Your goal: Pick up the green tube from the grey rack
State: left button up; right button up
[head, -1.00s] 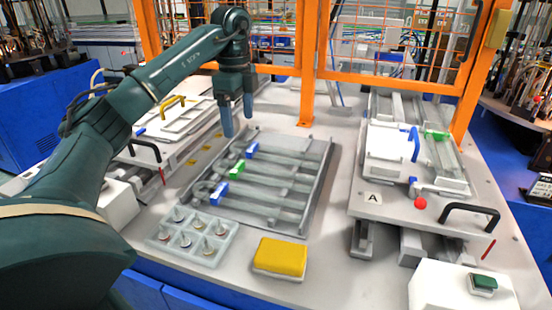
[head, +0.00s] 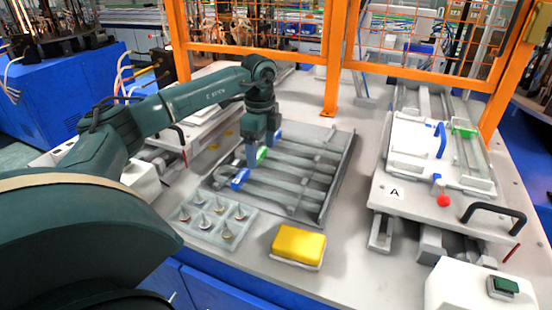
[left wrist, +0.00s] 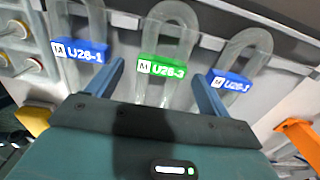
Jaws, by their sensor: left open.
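The green tube, a clear U-shaped tube with a green label (head: 262,154), lies in the grey rack (head: 336,184). My left gripper (head: 261,151) is open above the rack's left end, over the green label. In the left wrist view the green label (left wrist: 168,67) reads U28-3 and shows between the two fingers of the gripper (left wrist: 158,73), closer to the left one. I cannot tell whether the fingers touch the tube. My right gripper is not in view.
Blue-labelled tubes lie on both sides, one at the front left (head: 240,179) and one behind (left wrist: 231,84), close to the fingers. A small tray with several pegs (head: 228,233) and a yellow sponge (head: 298,244) are in front. An orange fence (head: 331,70) stands behind.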

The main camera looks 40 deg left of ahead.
pick_arm(q)
jog(key=shift+f, duration=0.4)
jog(key=shift+c, duration=0.2)
jog(key=c, duration=1.1)
